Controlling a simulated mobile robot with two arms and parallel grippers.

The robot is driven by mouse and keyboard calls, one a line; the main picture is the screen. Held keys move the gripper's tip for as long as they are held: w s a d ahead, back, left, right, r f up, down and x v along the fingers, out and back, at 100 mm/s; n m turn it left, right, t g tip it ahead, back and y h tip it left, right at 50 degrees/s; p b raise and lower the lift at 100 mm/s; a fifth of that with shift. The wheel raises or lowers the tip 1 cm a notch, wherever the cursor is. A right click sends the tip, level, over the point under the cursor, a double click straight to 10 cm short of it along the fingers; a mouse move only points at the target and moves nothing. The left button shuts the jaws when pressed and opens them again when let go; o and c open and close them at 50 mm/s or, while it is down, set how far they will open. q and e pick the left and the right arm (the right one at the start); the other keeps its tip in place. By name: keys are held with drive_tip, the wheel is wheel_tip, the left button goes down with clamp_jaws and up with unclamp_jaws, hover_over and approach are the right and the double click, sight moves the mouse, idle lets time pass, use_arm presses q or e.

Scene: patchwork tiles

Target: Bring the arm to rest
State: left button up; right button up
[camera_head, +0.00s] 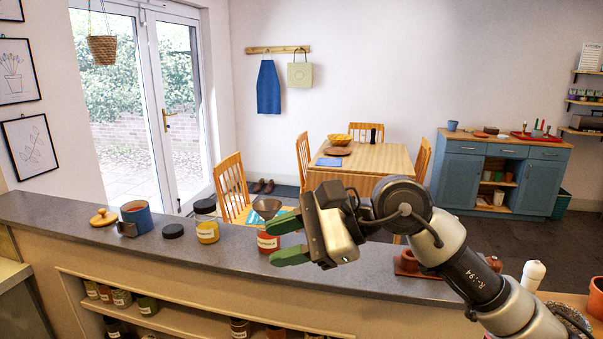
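My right arm (470,275) comes in from the lower right and reaches left over the grey counter (345,277). My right gripper (272,243) points left. Its two green fingers are apart, one above the other in the picture. A red jar (268,245) with a pale label shows between the fingertips, with a grey funnel (266,207) above it. The upper finger covers part of the jar and funnel. I cannot tell whether the fingers touch the jar. My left gripper is not in view.
Left along the counter are a yellow jar (208,232), a dark lid (173,231), a blue pot (137,217) and a wooden lid (103,218). A reddish-brown holder (408,262) and a white bottle (533,274) stand on the right. Shelves with jars lie below.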

drive_tip(key=d+f+m+t+y, duration=0.15)
drive_tip(key=d+m+t, duration=0.25)
drive_tip(key=m+t, duration=0.85)
drive_tip(key=d+m+t+y, duration=0.2)
drive_tip(key=d+m+t, duration=0.4)
drive_tip(key=m, duration=1.2)
drive_tip(key=s+d+f+m+g+h, duration=0.1)
drive_tip(key=d+f+m+h, duration=0.4)
drive_tip(key=f+m+h, duration=0.5)
drive_tip(key=s+d+f+m+g+h, duration=0.1)
drive_tip(key=d+f+m+g+h, duration=0.1)
drive_tip(key=d+f+m+h, duration=0.65)
drive_tip(key=s+f+m+g+y, duration=0.2)
drive_tip(key=s+f+m+g, duration=0.95)
drive_tip(key=s+f, duration=0.8)
drive_tip(key=s+f+n+g, duration=0.1)
drive_tip(key=s+f, duration=0.1)
drive_tip(key=f, duration=1.1)
drive_tip(key=s+f+n+g, duration=0.1)
drive_tip(key=s+f+g, duration=0.1)
drive_tip(key=f, duration=1.1)
drive_tip(key=s+d+f+g, duration=0.1)
drive_tip(key=s+d+f, duration=0.1)
drive_tip(key=s+f, duration=1.3)
drive_tip(key=shift+s, duration=0.15)
